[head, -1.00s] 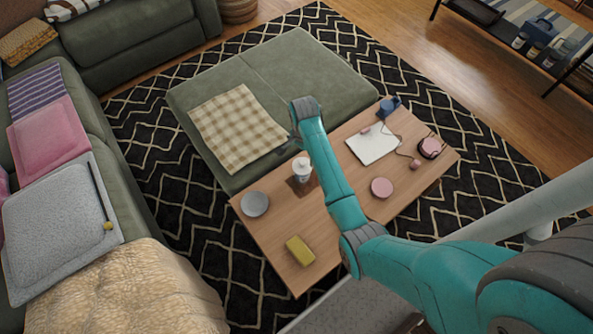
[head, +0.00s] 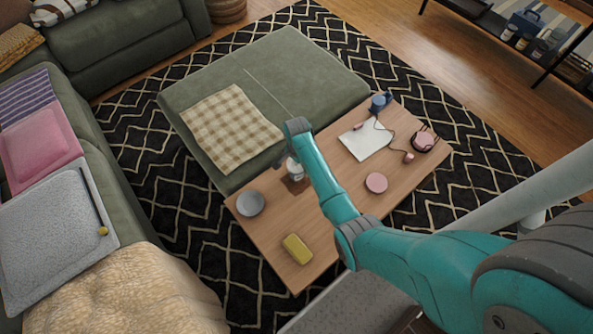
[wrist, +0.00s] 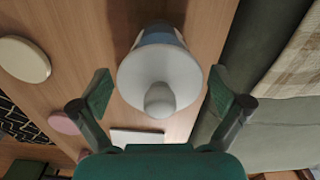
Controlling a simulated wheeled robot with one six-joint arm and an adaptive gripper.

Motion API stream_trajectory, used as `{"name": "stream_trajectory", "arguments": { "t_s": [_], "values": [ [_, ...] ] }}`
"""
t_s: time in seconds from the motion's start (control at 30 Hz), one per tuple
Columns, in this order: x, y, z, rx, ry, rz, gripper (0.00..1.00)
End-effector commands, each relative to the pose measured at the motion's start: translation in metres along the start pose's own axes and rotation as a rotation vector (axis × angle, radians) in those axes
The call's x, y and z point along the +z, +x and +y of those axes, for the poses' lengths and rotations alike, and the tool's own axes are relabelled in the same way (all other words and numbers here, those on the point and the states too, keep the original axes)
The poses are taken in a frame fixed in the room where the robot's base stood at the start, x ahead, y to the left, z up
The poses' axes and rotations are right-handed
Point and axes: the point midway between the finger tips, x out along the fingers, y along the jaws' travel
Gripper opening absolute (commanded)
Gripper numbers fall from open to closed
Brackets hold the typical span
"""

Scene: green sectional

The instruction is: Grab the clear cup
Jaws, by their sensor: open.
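The clear cup (head: 294,171) stands on a brown square on the wooden table, partly hidden by my arm in the head view. In the wrist view the cup (wrist: 160,72) shows a pale, translucent domed top and a bluish body. My gripper (wrist: 161,92) is open, with one green finger to the left of the cup and one to its right. The cup appears between the fingers, with a gap on each side. In the head view my gripper (head: 281,157) is small and partly hidden by my wrist, just above the cup.
On the table (head: 265,228) are a grey bowl (head: 250,203), a yellow block (head: 297,248), a pink disc (head: 376,182), a white sheet (head: 366,140), a blue mug (head: 380,102) and a dark round item with pink (head: 424,140). The green ottoman (head: 300,75) borders the table's far side.

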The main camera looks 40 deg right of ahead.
Motion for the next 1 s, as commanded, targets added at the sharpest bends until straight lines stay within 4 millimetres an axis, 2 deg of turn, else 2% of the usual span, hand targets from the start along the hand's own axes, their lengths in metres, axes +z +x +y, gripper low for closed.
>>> {"name": "stream_trajectory", "arguments": {
  "t_s": [0.13,0.47,0.77,1.0],
  "values": [
    [0.0,0.0,0.0,0.0,0.0,0.0,0.97],
    [0.0,0.0,0.0,0.0,0.0,0.0,0.15],
    [0.0,-0.002,0.0,-0.001,0.0,0.0,0.13],
    [0.0,-0.023,-0.001,-0.003,0.0,0.001,0.13]
  ]
}}
